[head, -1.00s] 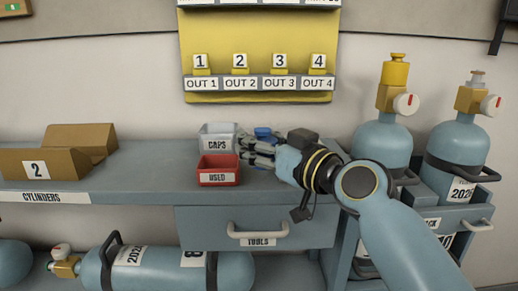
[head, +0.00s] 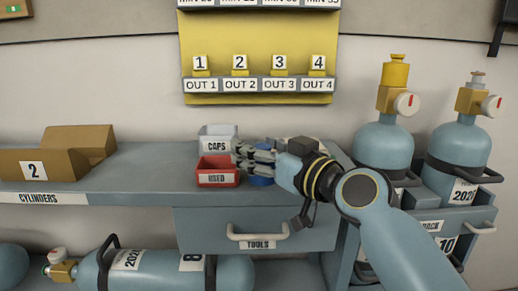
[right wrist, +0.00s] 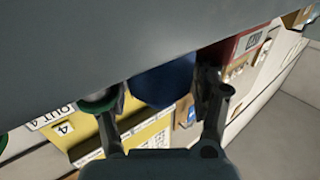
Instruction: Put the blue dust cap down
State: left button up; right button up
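The blue dust cap (head: 262,180) shows under and between the fingers of my right gripper (head: 256,160), at the bench top just right of the red bin. In the right wrist view the cap (right wrist: 163,82) sits between the two fingertips (right wrist: 162,92), with a finger close against each side. The gripper looks shut on it. The fingers hide much of the cap in the head view. I cannot tell whether its underside touches the bench (head: 140,180). My left gripper is not in view.
The red USED bin (head: 218,180) stands just left of the cap, with the white CAPS bin (head: 217,131) behind it. Cardboard boxes (head: 45,165) stand at the left. Gas cylinders (head: 384,145) stand at the right. Free bench top lies left of the bins.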

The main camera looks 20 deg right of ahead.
jog(key=shift+o, duration=0.2)
jog(key=shift+r+p, duration=0.5)
jog(key=shift+p, duration=0.05)
jog(key=v, duration=1.2)
